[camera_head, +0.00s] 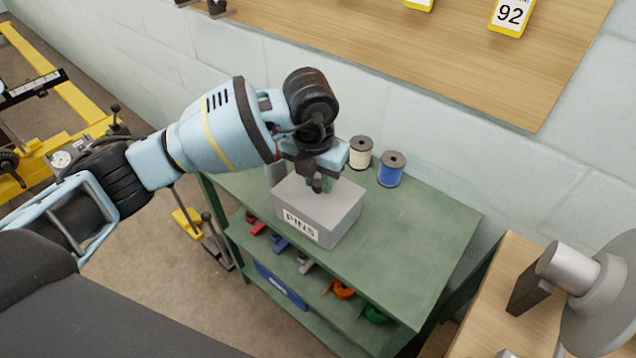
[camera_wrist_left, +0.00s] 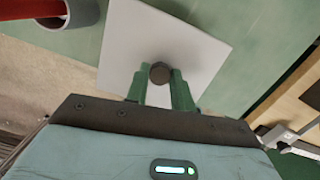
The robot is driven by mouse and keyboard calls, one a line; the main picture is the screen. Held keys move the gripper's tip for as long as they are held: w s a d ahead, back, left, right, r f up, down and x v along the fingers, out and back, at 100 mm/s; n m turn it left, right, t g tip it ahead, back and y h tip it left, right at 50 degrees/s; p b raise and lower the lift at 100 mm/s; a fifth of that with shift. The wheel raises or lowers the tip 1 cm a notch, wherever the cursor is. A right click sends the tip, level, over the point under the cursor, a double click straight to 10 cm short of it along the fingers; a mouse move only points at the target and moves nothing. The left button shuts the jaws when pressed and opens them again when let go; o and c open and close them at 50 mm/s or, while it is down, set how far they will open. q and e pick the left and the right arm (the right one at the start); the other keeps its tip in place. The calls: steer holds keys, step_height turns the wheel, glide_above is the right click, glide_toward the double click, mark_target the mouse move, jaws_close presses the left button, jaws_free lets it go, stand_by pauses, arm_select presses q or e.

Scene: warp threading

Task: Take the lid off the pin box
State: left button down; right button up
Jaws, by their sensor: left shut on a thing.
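The grey pin box (camera_head: 303,227), labelled PINS, stands on the green top of a shelf unit. Its flat grey lid (camera_head: 343,194) appears to sit on the box. My left gripper (camera_head: 322,185) is over the middle of the lid, pointing down. In the left wrist view, the gripper's green fingers (camera_wrist_left: 160,88) are shut on the dark round knob (camera_wrist_left: 159,72) of the pale lid (camera_wrist_left: 140,38). My right gripper is not in view.
A cream spool (camera_head: 360,153) and a blue spool (camera_head: 391,170) stand behind the box. The green top (camera_head: 425,232) is clear to the right. Lower shelves hold coloured items. A wooden bench (camera_head: 500,290) with a metal machine is at right.

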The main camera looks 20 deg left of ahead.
mark_target(320, 182)
arm_select(q)
steer(key=shift+r, duration=0.5)
step_height(320, 182, up, 3)
steer(key=shift+s+d+f, duration=0.1)
steer(key=shift+d+f, duration=0.05)
steer(key=s+d+r, duration=0.1)
steer(key=s+d, duration=0.8)
steer(key=s, duration=0.4)
steer(key=shift+r+b, duration=0.15)
steer(key=shift+b, duration=0.15)
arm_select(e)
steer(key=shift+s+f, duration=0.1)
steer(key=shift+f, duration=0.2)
arm_select(q)
steer(key=shift+a, duration=0.1)
